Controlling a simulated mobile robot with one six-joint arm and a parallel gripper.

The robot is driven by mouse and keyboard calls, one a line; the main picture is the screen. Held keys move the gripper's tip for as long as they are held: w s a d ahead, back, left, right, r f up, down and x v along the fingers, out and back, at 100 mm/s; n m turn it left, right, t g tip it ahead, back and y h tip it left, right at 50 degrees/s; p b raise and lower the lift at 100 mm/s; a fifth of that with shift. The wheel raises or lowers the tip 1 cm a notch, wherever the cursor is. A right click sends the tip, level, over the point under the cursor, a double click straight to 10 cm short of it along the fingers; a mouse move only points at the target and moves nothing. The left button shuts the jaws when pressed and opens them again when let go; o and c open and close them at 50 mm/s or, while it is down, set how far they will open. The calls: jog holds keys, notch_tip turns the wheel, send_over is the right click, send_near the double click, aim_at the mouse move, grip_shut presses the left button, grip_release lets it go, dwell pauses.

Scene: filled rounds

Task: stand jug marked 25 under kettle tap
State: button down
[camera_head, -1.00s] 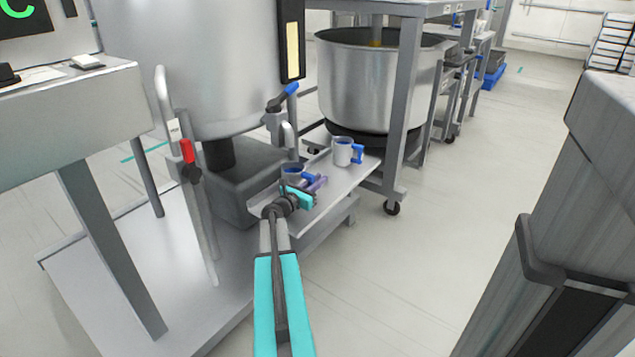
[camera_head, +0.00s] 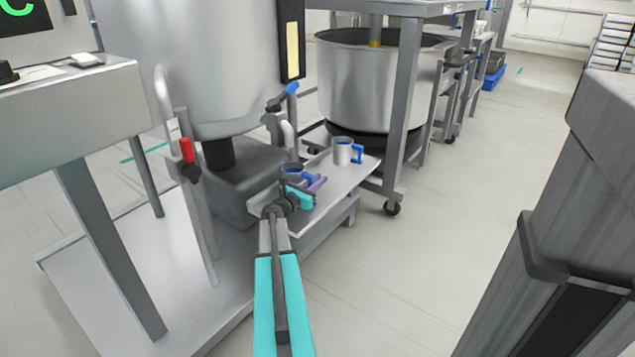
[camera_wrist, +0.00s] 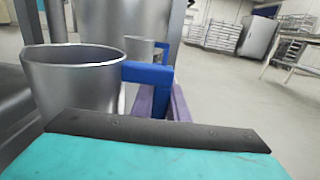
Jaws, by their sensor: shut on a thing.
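My gripper (camera_head: 305,190) is shut on the blue handle (camera_wrist: 147,73) of a grey metal jug (camera_wrist: 70,85). In the head view this jug (camera_head: 291,170) is partly hidden behind my gripper, at the near end of a small steel shelf. It looks upright, close below the kettle tap (camera_head: 287,133), which has a blue lever. I cannot tell whether its base touches the shelf. A second jug (camera_head: 342,151) with a blue handle stands upright farther along the shelf. No number is readable on either jug. The large steel kettle (camera_head: 200,60) is behind the tap.
The shelf (camera_head: 325,198) has bare room in front of the second jug. A red-handled valve (camera_head: 187,151) stands at the kettle's left. A big mixing bowl (camera_head: 365,90) is behind the shelf, beside a wheeled steel table leg (camera_head: 404,110). Open floor (camera_head: 420,270) lies to the right.

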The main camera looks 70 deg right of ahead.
jog(key=shift+f+b, duration=0.4)
jog(key=shift+f, duration=0.05)
dwell(0.6)
jog(key=c, duration=1.2)
grip_release()
jog(key=shift+r, duration=0.2)
jog(key=shift+r+p, duration=0.65)
jog(key=shift+r, duration=0.95)
jog(key=shift+s, duration=0.2)
jog(key=shift+s+a+r+b, duration=0.2)
jog(key=shift+s+a+r, duration=0.15)
jog(key=shift+s, duration=0.9)
jog(key=shift+s+a+r+b, duration=0.25)
jog(key=shift+s+a+r, duration=0.1)
jog(key=shift+s, duration=0.85)
jog(key=shift+s+a+r+b, duration=0.2)
jog(key=shift+s+a+r, duration=0.15)
jog(key=shift+s, duration=0.9)
